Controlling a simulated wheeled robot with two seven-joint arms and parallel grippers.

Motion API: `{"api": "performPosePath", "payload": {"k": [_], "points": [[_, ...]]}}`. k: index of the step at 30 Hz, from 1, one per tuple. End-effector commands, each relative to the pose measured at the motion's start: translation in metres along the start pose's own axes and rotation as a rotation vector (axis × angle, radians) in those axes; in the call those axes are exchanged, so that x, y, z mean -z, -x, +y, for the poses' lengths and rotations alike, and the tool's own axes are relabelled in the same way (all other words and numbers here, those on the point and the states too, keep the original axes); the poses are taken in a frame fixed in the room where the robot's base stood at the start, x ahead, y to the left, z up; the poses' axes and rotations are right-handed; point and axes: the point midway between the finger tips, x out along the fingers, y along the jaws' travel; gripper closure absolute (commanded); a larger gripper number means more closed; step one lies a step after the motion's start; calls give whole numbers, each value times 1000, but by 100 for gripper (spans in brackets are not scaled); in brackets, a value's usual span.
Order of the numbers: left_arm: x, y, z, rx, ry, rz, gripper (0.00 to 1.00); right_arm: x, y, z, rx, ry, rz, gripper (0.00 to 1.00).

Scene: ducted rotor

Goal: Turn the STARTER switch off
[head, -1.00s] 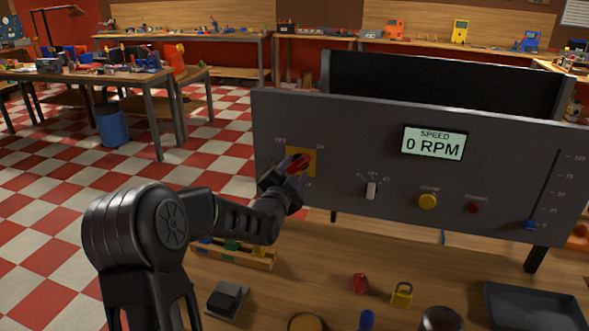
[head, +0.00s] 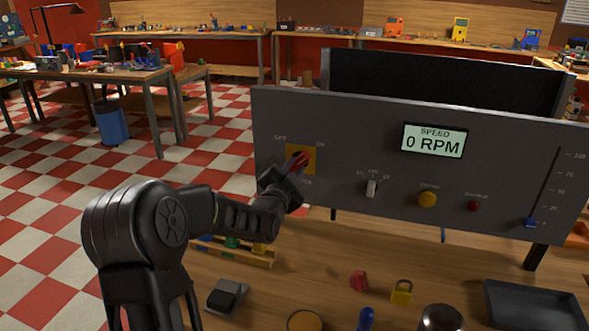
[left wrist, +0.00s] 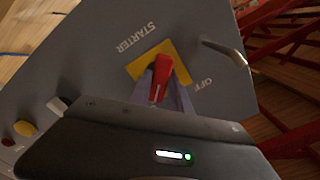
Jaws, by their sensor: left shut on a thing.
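The STARTER switch is a red handle (head: 301,158) on a yellow square plate (head: 292,151), at the left end of the grey control panel (head: 330,125). In the left wrist view the red handle (left wrist: 161,76) stands out from the yellow plate (left wrist: 183,72), between the STARTER and OFF labels. My left gripper (head: 294,173) is at the switch, shut on the red handle. The fingers (left wrist: 172,95) are partly hidden behind the handle and the gripper body. My right gripper is not in view.
The panel also carries a speed display (head: 434,141) reading 0 RPM, a white selector (head: 371,188), a yellow button (head: 427,200), a red button (head: 473,206) and a blue slider (head: 530,222). A red padlock-like piece (head: 359,281) and a yellow padlock (head: 401,291) lie on the bench below.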

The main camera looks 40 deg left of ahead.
Motion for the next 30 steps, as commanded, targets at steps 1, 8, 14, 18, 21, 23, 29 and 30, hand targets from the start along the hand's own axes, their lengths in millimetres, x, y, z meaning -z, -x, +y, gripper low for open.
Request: {"api": "performPosePath", "payload": {"k": [1, 8, 14, 18, 21, 23, 29, 30], "points": [[0, 0, 1, -1, 2, 0, 100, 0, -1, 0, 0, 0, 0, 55], [-2, 0, 2, 1, 37, 1, 100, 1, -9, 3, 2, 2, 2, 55], [-3, 0, 5, 1, 124, 2, 100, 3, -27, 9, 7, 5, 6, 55], [-5, 0, 6, 2, 218, 3, 100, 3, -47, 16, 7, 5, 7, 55], [-5, 0, 7, 1, 302, 4, 100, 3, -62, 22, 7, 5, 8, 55], [-6, 0, 7, 2, 356, 4, 100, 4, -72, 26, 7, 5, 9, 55], [-5, 0, 7, 1, 545, 4, 100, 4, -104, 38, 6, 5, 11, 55], [-5, 0, 8, 1, 583, 3, 100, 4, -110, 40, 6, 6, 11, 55]]}}
